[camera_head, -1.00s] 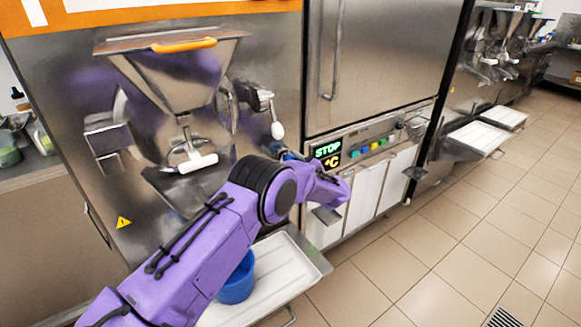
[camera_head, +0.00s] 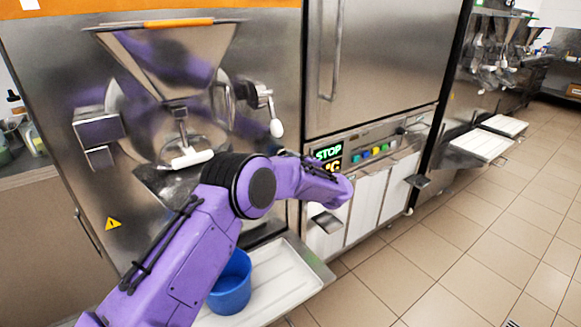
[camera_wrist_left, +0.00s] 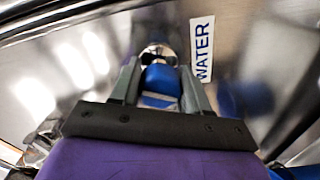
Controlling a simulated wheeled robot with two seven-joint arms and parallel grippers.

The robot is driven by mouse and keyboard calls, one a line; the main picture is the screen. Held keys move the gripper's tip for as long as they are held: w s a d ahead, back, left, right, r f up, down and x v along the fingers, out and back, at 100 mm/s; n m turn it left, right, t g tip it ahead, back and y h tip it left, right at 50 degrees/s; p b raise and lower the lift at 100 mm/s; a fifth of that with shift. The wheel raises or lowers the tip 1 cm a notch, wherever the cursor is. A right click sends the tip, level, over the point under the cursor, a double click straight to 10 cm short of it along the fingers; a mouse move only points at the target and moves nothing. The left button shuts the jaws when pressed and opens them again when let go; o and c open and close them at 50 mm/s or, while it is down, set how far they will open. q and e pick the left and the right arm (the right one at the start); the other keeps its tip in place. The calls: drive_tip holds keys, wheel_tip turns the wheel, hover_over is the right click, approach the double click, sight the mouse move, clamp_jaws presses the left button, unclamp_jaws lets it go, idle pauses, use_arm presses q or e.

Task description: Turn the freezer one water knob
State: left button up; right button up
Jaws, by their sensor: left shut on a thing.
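The freezer (camera_head: 60,120) is a large steel machine with a hopper, filling the left of the head view. In the left wrist view, a blue knob (camera_wrist_left: 160,77) on a round metal mount sits beside a white label reading WATER (camera_wrist_left: 202,49). My left gripper (camera_wrist_left: 160,88) is shut on the blue knob, one finger on each side. In the head view my purple left arm reaches across the front of the freezer, and its links largely hide the gripper and the knob. My right gripper is not in view.
A blue bucket (camera_head: 231,290) stands on a pale tray (camera_head: 290,272) below the freezer, beside my arm. A white-tipped lever (camera_head: 276,128) hangs close above my arm. A cabinet panel with a STOP display (camera_head: 328,152) is to the right. Tiled floor is clear further right.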

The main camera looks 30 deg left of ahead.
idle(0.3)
use_arm(q)
drive_tip(key=o, duration=1)
drive_tip(key=shift+o, duration=0.2)
drive_tip(key=b+v, duration=0.1)
drive_tip(key=v, duration=0.9)
drive_tip(key=shift+d, duration=0.3)
drive_tip(key=shift+s, duration=0.1)
